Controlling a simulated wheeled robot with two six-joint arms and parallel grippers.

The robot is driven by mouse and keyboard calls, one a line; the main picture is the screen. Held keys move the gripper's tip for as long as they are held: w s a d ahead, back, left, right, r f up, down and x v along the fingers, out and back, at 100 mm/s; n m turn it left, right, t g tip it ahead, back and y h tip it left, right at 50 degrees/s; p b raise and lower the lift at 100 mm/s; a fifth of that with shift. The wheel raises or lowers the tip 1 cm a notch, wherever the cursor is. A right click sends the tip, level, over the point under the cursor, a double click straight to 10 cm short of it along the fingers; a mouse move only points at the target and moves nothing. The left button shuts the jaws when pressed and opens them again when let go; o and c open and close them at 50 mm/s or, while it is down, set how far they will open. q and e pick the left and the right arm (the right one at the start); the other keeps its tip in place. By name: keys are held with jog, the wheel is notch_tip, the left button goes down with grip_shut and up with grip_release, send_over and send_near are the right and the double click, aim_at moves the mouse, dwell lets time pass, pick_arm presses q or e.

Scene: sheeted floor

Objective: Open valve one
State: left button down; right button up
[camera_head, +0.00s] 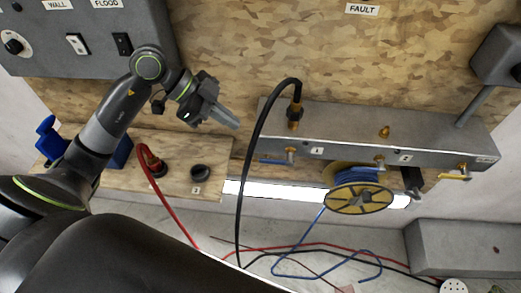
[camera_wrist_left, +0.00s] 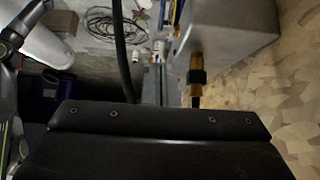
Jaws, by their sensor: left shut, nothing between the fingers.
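A grey manifold box (camera_head: 350,132) is on the plywood wall, with several small valves along its lower front edge. The leftmost valve has a blue lever (camera_head: 272,161) pointing left, beside a small label that looks like a 1 (camera_head: 317,150). Another valve (camera_head: 380,163) sits by a second label (camera_head: 403,157), and a yellow-handled one (camera_head: 458,175) is at the right end. My left gripper (camera_head: 226,118) is shut and empty, up and left of the blue lever, apart from the box. In the left wrist view the box (camera_wrist_left: 228,35) is right of the gripper (camera_wrist_left: 157,65). My right gripper is out of view.
A black hose (camera_head: 247,150) loops up from a brass fitting (camera_head: 295,108) between my left gripper and the box. A blue hose reel (camera_head: 358,187) hangs below. A plywood shelf (camera_head: 175,178) is at left. Red and blue hoses lie on the sheeted floor.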

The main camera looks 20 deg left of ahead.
pick_arm(q)
jog(key=p, duration=0.1)
send_over(260, 159)
notch_tip(260, 159, down, 7)
jog(key=shift+d+f, duration=0.1)
jog(key=shift+d, duration=0.05)
notch_tip(260, 159, down, 2)
jog(key=shift+f+p, duration=0.25)
jog(key=shift+p, duration=0.05)
jog(key=shift+f, duration=0.7)
jog(key=shift+a+f+h, duration=0.3)
jog(key=shift+f+h, duration=0.05)
jog(key=shift+h, duration=0.15)
jog(key=shift+s+a+f+t+h+b, duration=0.15)
jog(key=shift+f+t+h+b, duration=0.1)
jog(key=shift+f+h, duration=0.2)
jog(key=shift+w+a+f+t+h+b, duration=0.15)
jog(key=shift+f+h+b, duration=0.1)
jog(key=shift+f+h, duration=0.2)
notch_tip(260, 159, down, 6)
jog(key=d+t+h+b, duration=0.1)
jog(key=h+b, duration=0.1)
jog(key=h, duration=0.2)
jog(key=shift+d+h, duration=0.2)
jog(key=shift+h, duration=0.2)
jog(key=shift+w+f, duration=0.1)
jog(key=shift+w, duration=0.05)
